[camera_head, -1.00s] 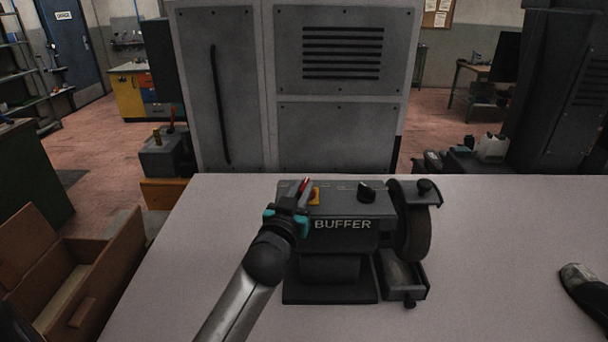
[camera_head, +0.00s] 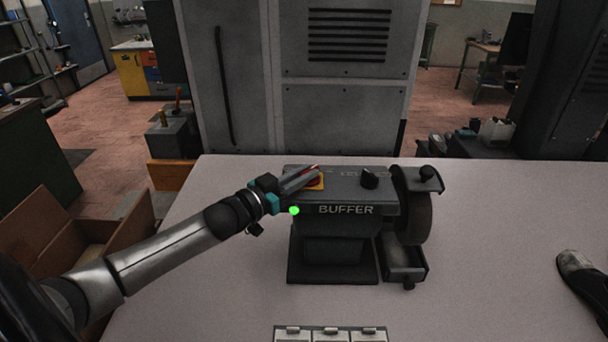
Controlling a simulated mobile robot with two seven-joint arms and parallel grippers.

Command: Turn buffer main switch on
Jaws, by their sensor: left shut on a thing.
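The dark grey buffer (camera_head: 336,222) stands on the table, with its name in white letters on the front and a wheel (camera_head: 415,212) on its right side. Its main switch (camera_head: 316,183), red on a yellow plate, is on the top left of the housing. My left gripper (camera_head: 307,175) comes in from the left and is shut on the red switch handle, hiding much of it. A green light (camera_head: 294,210) glows at the left of the front face.
The pale table (camera_head: 480,260) is mostly clear around the buffer. A row of light switches or clips (camera_head: 331,335) shows at the bottom. A large grey cabinet (camera_head: 345,105) stands behind the table.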

